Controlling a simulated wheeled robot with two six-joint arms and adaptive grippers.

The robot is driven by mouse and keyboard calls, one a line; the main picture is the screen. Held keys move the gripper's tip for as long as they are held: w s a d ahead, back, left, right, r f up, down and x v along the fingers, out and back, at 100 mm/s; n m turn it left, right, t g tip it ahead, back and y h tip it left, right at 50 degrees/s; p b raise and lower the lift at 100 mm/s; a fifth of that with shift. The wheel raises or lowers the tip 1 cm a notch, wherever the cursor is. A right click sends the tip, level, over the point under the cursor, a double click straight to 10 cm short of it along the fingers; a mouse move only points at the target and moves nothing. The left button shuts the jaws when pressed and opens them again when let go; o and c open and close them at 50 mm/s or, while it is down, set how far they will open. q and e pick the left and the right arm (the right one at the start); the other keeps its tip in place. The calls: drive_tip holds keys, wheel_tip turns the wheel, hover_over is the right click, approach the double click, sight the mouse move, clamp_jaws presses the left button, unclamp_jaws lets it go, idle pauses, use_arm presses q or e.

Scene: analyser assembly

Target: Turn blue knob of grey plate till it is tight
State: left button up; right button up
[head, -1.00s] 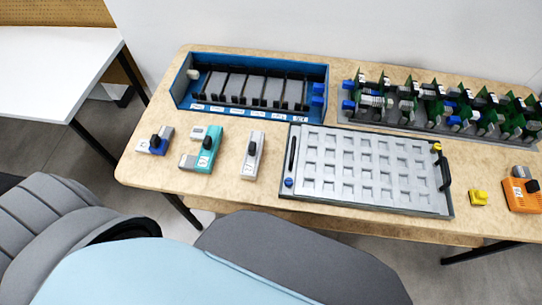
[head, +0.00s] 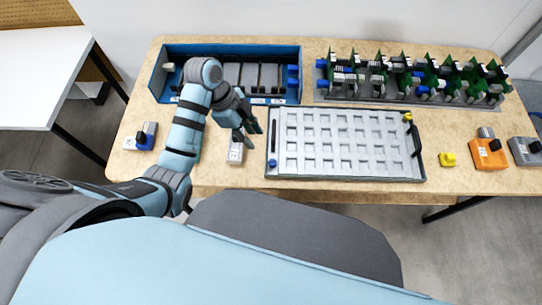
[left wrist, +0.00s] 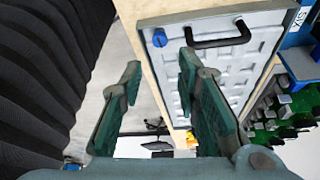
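The grey plate (head: 345,143) lies flat on the table, right of my left gripper. Its blue knob (head: 272,163) is at its near left corner. In the left wrist view the blue knob (left wrist: 159,38) sits at the plate's corner, beside the black handle (left wrist: 215,40). My left gripper (head: 254,135) is above the table near the plate's left edge, above and behind the knob, with nothing between its fingers. In the left wrist view the gripper (left wrist: 160,75) has its two fingers apart, with the knob beyond them. My right gripper is not in view.
A blue rack (head: 232,50) stands behind my left arm. A grey tray of green boards (head: 410,80) is at the back right. A yellow knob (head: 408,116) is at the plate's far right corner. A yellow piece (head: 447,159) and an orange module (head: 488,153) lie to the right.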

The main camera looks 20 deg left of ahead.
sight(273, 161)
use_arm(q)
drive_tip(key=shift+m, duration=0.4)
drive_tip(key=x, duration=0.4)
drive_tip(key=b+x, duration=0.1)
drive_tip(key=x, duration=0.4)
drive_tip(key=b+x, duration=0.1)
drive_tip(key=x, duration=0.3)
drive_tip(key=shift+d+f, duration=0.1)
drive_tip(key=shift+d, duration=0.35)
clamp_jaws()
drive_tip(key=shift+m, duration=0.5)
drive_tip(key=shift+m+g+p, duration=0.3)
drive_tip(key=shift+w, duration=0.15)
